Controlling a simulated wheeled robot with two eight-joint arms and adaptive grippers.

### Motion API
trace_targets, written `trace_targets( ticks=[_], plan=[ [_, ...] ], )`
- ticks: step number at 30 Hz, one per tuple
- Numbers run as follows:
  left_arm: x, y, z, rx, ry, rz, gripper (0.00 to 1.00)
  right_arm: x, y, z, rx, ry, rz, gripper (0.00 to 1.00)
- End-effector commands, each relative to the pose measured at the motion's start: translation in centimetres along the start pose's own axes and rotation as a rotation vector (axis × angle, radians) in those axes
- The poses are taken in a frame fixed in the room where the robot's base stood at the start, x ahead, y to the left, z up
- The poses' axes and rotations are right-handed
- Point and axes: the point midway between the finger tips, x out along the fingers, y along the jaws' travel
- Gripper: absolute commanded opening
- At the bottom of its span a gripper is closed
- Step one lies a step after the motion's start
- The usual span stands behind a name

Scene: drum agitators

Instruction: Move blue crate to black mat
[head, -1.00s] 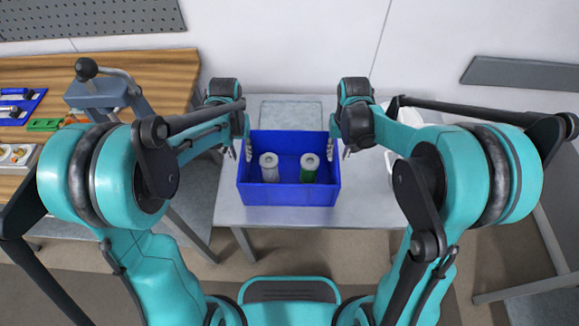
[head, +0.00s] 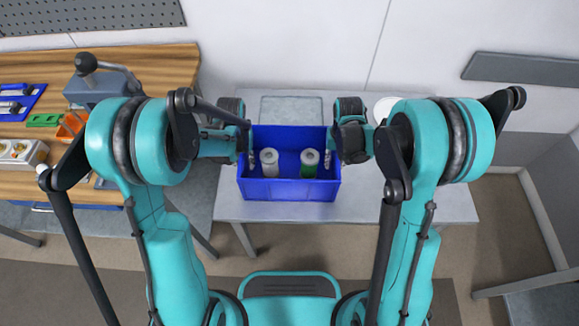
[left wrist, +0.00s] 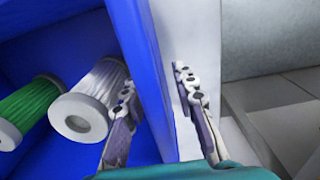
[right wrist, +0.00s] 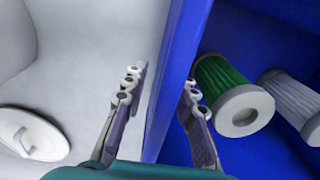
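The blue crate (head: 289,191) stands on the light grey table and holds a white ribbed cylinder (head: 269,163) and a green one (head: 310,163). My left gripper (head: 246,160) is at the crate's left wall. In the left wrist view its fingers (left wrist: 157,100) are apart, one inside and one outside the wall, with gaps showing. My right gripper (head: 334,160) is at the right wall. In the right wrist view its fingers (right wrist: 160,95) straddle that wall, also apart. I cannot make out a black mat; a grey outlined rectangle (head: 291,108) lies behind the crate.
A white round object (head: 384,108) stands behind my right arm on the same table (head: 430,208). A wooden bench (head: 150,62) at the left carries a grey device (head: 95,90), a green block (head: 45,120) and a blue tray (head: 22,103). A wall is behind the table.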

Motion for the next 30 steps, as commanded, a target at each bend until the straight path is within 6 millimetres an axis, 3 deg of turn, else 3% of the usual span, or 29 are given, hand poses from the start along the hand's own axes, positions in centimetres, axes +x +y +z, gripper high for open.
trace_targets(
  ticks=[4, 7, 22, 30],
  plan=[
    [0.0, 0.0, 0.0, 0.0, 0.0, 0.0, 0.25, 0.0, 0.0, 0.0, 0.0, 0.0, 0.0, 0.25],
    [0.0, 0.0, 0.0, 0.0, 0.0, 0.0, 0.0, 0.0, 0.0, 0.0, 0.0, 0.0, 0.0, 0.0],
    [-0.2, -0.1, 0.0, -0.001, 0.0, -0.002, 0.0, -0.2, 0.1, 0.0, 0.001, 0.0, 0.002, 0.0],
    [-2.0, -0.2, 0.0, -0.002, 0.0, -0.003, 0.0, -2.0, 0.2, 0.0, 0.002, 0.0, 0.003, 0.0]
  ],
)
